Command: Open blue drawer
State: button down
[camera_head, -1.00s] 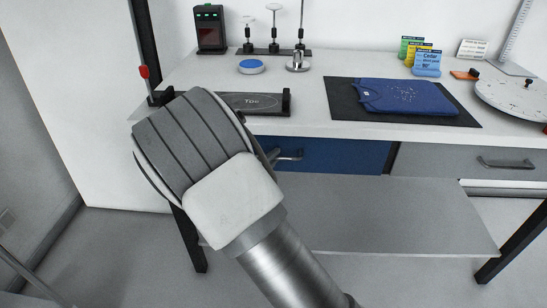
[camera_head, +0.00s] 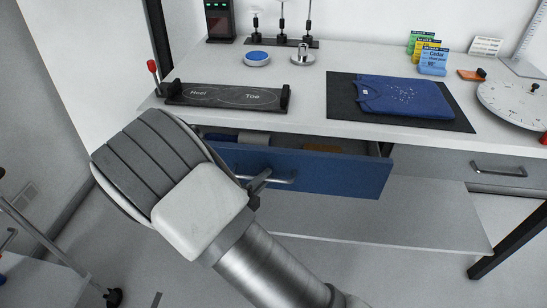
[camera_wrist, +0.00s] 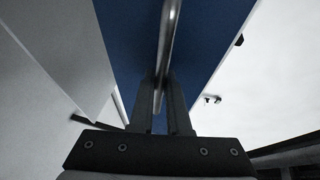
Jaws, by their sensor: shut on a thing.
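The blue drawer (camera_head: 335,172) sits under the white tabletop and is pulled part way out. Its inside shows over the front panel, with a grey item and an orange-brown item in it. Its metal bar handle (camera_head: 285,178) is on the front panel. My gripper (camera_head: 258,184) is at the handle, partly hidden behind my arm. In the wrist view my gripper (camera_wrist: 162,100) has its two fingers closed around the handle bar (camera_wrist: 167,40), with the blue drawer front (camera_wrist: 205,45) behind it.
A grey drawer (camera_head: 460,165) to the right is shut. A lower shelf (camera_head: 390,215) lies below the drawers. On the tabletop are a heel-toe board (camera_head: 225,95), a folded blue shirt (camera_head: 405,97) on a dark mat, and a round turntable (camera_head: 515,103).

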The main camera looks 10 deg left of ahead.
jog(key=s+p, duration=0.6)
jog(key=s, duration=1.9)
jog(key=shift+s+a+p, duration=0.3)
jog(key=shift+a+p, duration=0.05)
jog(key=shift+a, duration=0.1)
jog(key=c, duration=0.9)
grip_release()
jog(key=v, duration=1.7)
jog(key=shift+s+a, duration=0.1)
jog(key=shift+s, duration=0.05)
jog(key=shift+r, duration=0.1)
